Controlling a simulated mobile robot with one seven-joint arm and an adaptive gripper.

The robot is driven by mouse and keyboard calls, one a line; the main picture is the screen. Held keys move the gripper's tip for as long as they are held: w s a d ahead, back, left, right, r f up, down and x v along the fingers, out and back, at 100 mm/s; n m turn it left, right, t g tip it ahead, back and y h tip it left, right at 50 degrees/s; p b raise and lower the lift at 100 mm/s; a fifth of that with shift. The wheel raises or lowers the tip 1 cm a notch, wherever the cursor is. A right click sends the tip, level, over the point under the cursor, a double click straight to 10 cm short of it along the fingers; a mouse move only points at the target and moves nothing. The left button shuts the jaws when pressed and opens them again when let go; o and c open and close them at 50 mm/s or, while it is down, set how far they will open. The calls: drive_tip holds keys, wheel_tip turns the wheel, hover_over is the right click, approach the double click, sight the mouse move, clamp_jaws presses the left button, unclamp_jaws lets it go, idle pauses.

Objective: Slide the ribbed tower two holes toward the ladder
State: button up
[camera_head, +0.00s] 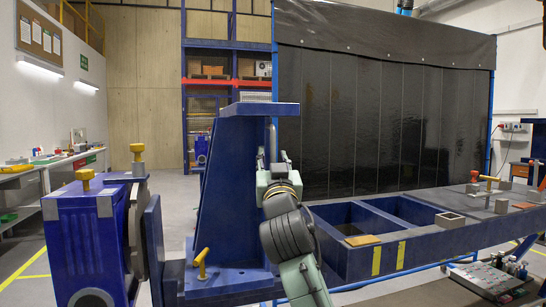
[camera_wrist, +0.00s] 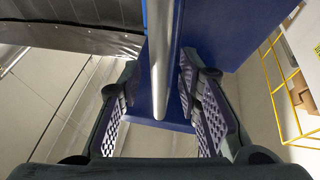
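The ribbed tower (camera_head: 238,165) is the upright blue post with a flat top plate and a wide foot, standing in the middle of the head view. A yellow-handled pin (camera_head: 201,263) stands in its foot. A silver vertical bar (camera_wrist: 162,50) runs along the tower's side. My gripper (camera_wrist: 158,85) is open, with one padded finger on each side of the bar; contact is not visible. In the head view my gripper (camera_head: 273,163) is at the tower's right side, partly hidden by my wrist. A blue ladder-like frame with cross-bars (camera_head: 371,219) extends to the right.
A blue headstock (camera_head: 88,240) with yellow-handled pins stands left of the tower. A dark curtain (camera_head: 385,120) hangs behind. A small bench with tools (camera_head: 495,282) is at lower right.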

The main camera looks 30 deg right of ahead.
clamp_jaws()
idle(0.4)
idle(0.5)
